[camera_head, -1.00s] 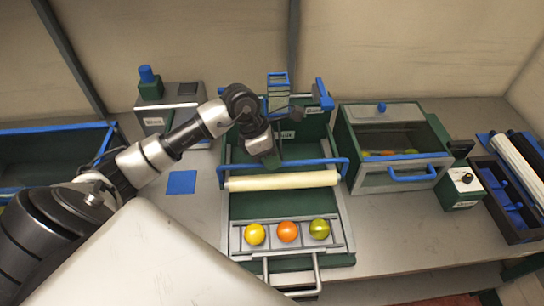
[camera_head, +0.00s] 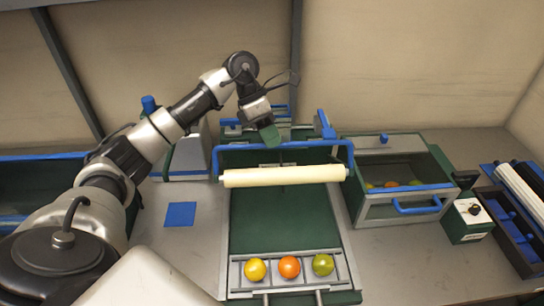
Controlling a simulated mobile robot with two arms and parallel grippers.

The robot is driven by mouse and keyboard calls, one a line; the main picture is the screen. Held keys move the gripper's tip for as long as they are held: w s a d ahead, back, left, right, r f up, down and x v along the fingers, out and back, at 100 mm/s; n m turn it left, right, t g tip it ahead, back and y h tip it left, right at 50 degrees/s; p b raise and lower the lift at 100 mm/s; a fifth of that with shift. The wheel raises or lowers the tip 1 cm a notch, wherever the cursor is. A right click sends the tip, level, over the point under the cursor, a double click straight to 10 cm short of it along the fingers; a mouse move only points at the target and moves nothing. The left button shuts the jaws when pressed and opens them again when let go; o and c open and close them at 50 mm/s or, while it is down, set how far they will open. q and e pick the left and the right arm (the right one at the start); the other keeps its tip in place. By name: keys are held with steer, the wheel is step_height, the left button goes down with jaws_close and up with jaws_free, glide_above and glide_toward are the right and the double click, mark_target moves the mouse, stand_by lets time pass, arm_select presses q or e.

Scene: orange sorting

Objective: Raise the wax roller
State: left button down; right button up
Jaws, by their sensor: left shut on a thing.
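The wax roller (camera_head: 284,177) is a cream cylinder hanging in a blue frame with a blue crossbar (camera_head: 320,144). It is level above the green tray (camera_head: 285,223). My left gripper (camera_head: 271,141) reaches down to the middle of the crossbar and is shut on it. The fingertips are partly hidden at the bar. A yellow (camera_head: 255,270), an orange (camera_head: 289,267) and a green fruit (camera_head: 323,265) sit in a rack at the tray's front. My right gripper is not in view.
To the right stands a clear-lidded bin (camera_head: 397,205) with a blue handle and fruit inside. A small control box (camera_head: 467,220) and a dark tray (camera_head: 508,229) with rollers are further right. A blue square (camera_head: 180,214) lies on the table at left. A grey box (camera_head: 188,158) is behind my arm.

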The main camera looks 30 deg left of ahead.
arm_select(q)
steer(key=shift+w+a+r, duration=0.3)
steer(key=shift+w+a, duration=0.45)
steer(key=shift+w, duration=0.05)
steer(key=c, duration=1.5)
jaws_free()
steer(key=shift+o, duration=1.3)
steer(key=shift+w+a+f, duration=0.1)
steer(key=shift+w+f, duration=0.05)
steer(key=shift+w, duration=0.05)
steer(key=shift+o, duration=0.6)
steer(key=shift+w+a, duration=0.15)
steer(key=shift+w, duration=0.05)
steer(key=shift+s, duration=0.1)
